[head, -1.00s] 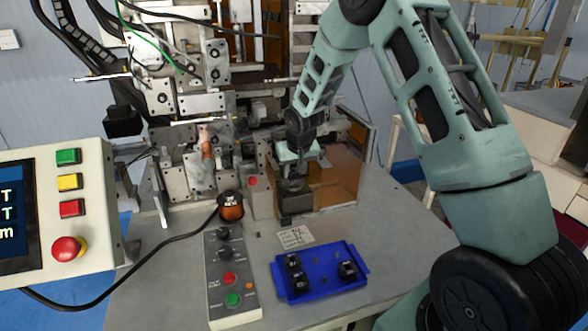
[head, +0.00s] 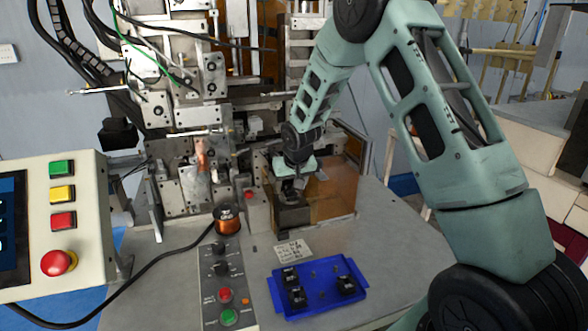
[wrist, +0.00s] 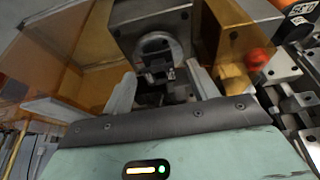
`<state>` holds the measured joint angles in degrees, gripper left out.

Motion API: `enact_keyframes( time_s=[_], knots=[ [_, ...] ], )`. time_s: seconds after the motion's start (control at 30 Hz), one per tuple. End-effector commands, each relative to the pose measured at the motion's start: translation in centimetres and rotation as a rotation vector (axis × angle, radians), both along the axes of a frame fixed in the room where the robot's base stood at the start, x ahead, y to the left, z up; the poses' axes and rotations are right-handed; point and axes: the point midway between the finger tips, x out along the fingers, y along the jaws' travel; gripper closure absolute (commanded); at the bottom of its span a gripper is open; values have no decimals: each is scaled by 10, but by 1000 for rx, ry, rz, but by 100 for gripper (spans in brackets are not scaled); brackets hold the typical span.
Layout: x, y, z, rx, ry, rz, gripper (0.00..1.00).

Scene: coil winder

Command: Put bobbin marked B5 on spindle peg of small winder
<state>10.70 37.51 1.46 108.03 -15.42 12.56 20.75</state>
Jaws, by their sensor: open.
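The small winder (head: 292,217) is a dark block at the back of the table, beside an amber clear guard. My gripper (head: 288,186) is right over it and hides most of its top in the head view. In the wrist view my gripper (wrist: 163,88) is open, one pale finger on each side. Between and beyond the fingers is a dark piece with a small pale mark (wrist: 168,72), in front of the winder's round grey ring (wrist: 155,44). I cannot read the mark, nor tell whether this piece is on the peg. No B5 marking is readable anywhere.
A copper wire spool (head: 228,219) stands left of the winder, behind a grey button box (head: 216,287). A control panel (head: 60,210) stands at left.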

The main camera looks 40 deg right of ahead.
Motion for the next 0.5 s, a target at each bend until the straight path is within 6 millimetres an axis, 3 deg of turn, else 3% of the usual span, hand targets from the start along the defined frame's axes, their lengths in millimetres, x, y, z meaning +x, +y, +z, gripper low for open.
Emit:
enact_keyframes(
  time_s=[0.17,0.5],
  knots=[
    [-10,2,24,-1,-5,-1,41],
    [-37,10,95,-2,-7,0,41]
  ],
)
